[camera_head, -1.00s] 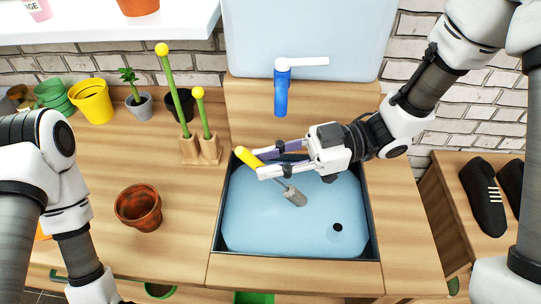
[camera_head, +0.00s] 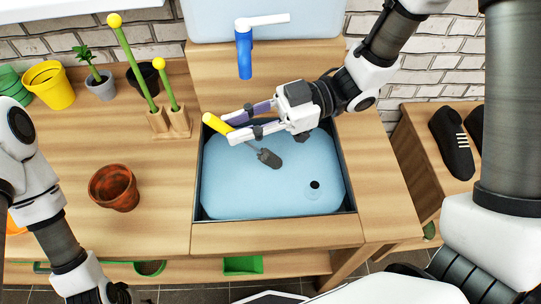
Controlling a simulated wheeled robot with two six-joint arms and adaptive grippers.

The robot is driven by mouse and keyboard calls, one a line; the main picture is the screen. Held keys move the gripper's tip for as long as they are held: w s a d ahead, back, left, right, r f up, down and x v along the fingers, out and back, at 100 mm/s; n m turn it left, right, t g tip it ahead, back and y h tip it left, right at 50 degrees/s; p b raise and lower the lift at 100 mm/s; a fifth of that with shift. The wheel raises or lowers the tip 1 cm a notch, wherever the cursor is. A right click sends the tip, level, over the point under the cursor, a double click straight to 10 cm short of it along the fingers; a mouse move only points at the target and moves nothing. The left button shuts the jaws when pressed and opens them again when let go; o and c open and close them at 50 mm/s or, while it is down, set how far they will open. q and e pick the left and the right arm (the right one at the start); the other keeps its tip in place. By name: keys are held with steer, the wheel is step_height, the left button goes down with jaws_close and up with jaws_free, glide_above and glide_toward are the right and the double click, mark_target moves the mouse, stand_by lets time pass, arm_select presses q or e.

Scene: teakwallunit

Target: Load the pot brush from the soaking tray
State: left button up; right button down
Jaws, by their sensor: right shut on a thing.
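A small tool with a yellow handle (camera_head: 217,123) and a dark grey spade-like head (camera_head: 268,158) is over the pale blue basin (camera_head: 235,190). It looks more like a trowel than a brush; the head is too small to tell surely. My right gripper (camera_head: 228,127) reaches in from the upper right and is shut on the handle, with one white finger and one purple-marked finger on its sides. The head points down and right. I cannot tell whether it touches the basin floor. My left arm is at the left edge; its gripper is out of the frame below.
A blue tap (camera_head: 244,55) stands behind the basin. Left of it are a wooden block with two green sticks (camera_head: 170,123), a yellow pot (camera_head: 50,85), a plant pot (camera_head: 101,86) and a terracotta pot (camera_head: 114,187). Dark shoes (camera_head: 451,141) sit at right. The left counter has free room.

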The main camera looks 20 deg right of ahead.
step_height(320, 180, up, 7)
steer(key=p, duration=0.6)
steer(key=shift+p, duration=0.4)
steer(key=shift+f, duration=0.15)
stand_by(1.8)
